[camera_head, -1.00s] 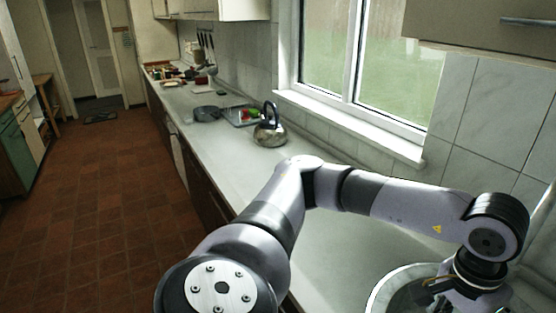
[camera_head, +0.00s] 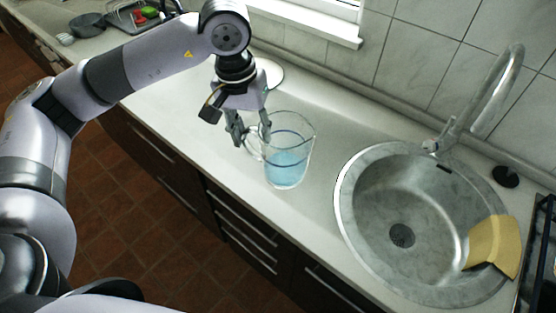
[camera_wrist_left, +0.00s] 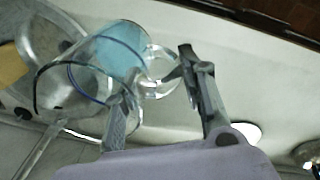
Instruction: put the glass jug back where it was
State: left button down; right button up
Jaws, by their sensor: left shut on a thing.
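The glass jug (camera_head: 287,163) is clear, with dark rings and blue liquid in its lower part. It is at the counter, left of the sink, and looks nearly upright. Whether its base touches the counter I cannot tell. My left gripper (camera_head: 251,138) is at the jug's left side, shut on its handle. In the left wrist view the jug (camera_wrist_left: 122,48) lies beyond the fingers, with its handle between the fingertips (camera_wrist_left: 155,82). My right gripper is not in view.
A round metal sink (camera_head: 402,232) with a tall faucet (camera_head: 490,100) is right of the jug. A yellow cloth (camera_head: 492,247) hangs over its rim. A white round thing (camera_head: 270,72) lies behind my gripper. A pan (camera_head: 87,24) and dish tray (camera_head: 128,14) are far left. Counter around the jug is clear.

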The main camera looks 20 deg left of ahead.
pick_arm(q)
jog(key=w+a+r+n, duration=0.2)
jog(key=w+r+n, duration=0.3)
jog(key=w, duration=0.5)
notch_tip(320, 180, down, 18)
jog(key=m+p, duration=0.1)
jog(key=p, duration=0.3)
jog(key=shift+f, duration=0.25)
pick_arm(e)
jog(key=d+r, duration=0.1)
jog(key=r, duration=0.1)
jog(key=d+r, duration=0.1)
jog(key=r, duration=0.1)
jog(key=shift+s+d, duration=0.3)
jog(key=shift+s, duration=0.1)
pick_arm(q)
jog(key=shift+f, duration=0.15)
jog(key=c, duration=1.4)
grip_release()
jog(key=o, duration=0.4)
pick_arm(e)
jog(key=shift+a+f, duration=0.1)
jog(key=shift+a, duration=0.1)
